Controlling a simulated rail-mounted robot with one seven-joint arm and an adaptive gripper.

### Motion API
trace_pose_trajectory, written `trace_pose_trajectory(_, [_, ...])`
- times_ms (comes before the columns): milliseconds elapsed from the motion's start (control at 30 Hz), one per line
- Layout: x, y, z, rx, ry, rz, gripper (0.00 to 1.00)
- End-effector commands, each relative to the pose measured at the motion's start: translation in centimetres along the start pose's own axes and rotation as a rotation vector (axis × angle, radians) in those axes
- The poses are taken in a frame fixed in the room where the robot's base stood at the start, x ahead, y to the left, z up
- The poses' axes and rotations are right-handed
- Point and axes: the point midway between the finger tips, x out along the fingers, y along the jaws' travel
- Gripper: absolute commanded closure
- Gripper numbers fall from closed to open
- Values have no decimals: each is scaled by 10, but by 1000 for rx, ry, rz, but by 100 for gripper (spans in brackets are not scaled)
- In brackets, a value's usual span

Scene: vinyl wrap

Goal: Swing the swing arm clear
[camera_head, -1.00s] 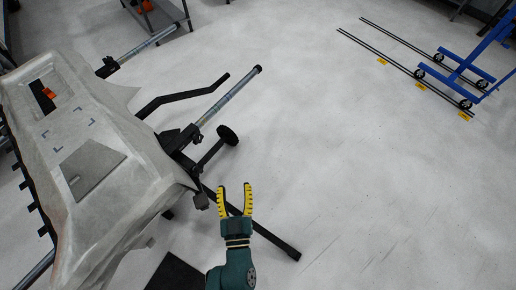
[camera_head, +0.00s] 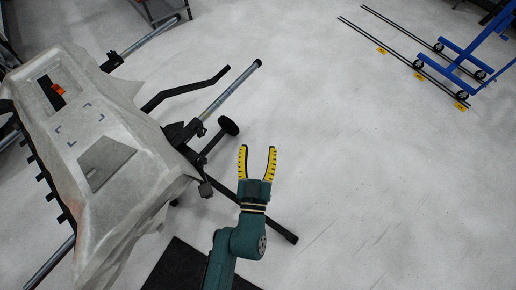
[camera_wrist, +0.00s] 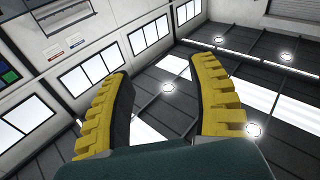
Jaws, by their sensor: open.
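A grey moulded panel (camera_head: 135,180) rests on a dark stand at the left in the head view. From the stand, a bent black bar (camera_head: 186,89) and a straight grey tube with a black end (camera_head: 222,96) reach toward the upper right. A short bar with a black round pad (camera_head: 229,125) sits below them. I cannot tell for sure which of these is the swing arm. My gripper (camera_head: 257,150) has its yellow fingers spread and empty, to the right of and below the round pad, apart from it in the picture. The fingers also show in the wrist view (camera_wrist: 160,72).
A black stand leg (camera_head: 280,231) passes behind my gripper along the floor. A dark mat (camera_head: 180,265) lies below. A blue wheeled frame (camera_head: 455,70) stands near floor rails at the upper right. The floor between is clear. The wrist view shows windows and ceiling lights.

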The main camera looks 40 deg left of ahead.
Motion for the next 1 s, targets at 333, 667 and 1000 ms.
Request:
trace_pose_trajectory(333, [0, 0, 1, 0, 0, -1, 41])
trace_pose_trajectory(667, [27, 75, -75, -40, 162, 143, 41])
trace_pose_trajectory(1000, [-9, 226, -315, -70, 474, 480, 41])
